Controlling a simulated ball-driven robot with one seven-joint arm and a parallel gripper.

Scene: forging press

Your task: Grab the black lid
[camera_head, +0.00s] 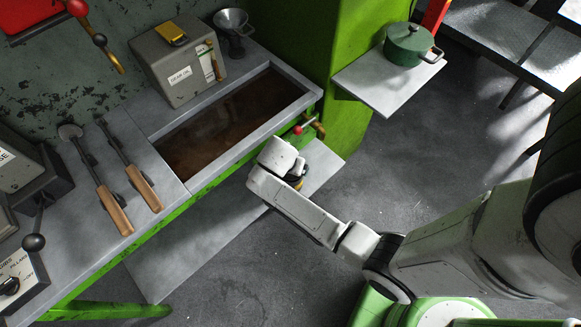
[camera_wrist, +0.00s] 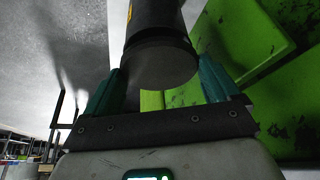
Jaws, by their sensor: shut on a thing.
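The black lid (camera_wrist: 167,64) is a round, flat-faced cap at the end of a dark cylinder with a yellow mark (camera_wrist: 130,12), seen in the wrist view. My gripper (camera_wrist: 160,86) has its two teal fingers on either side of the lid and is shut on it. In the head view my white wrist covers the gripper. A small black and yellow container (camera_head: 297,179) shows partly beside the wrist, over the low grey shelf (camera_head: 322,165). Most of the container and the contact with the lid are hidden there.
A dark liquid trough (camera_head: 225,118) and a red-knobbed valve (camera_head: 298,129) are close to my wrist. Two wooden-handled tools (camera_head: 112,210) lie on the bench at left. A green pot (camera_head: 408,46) stands on a side shelf (camera_head: 380,92).

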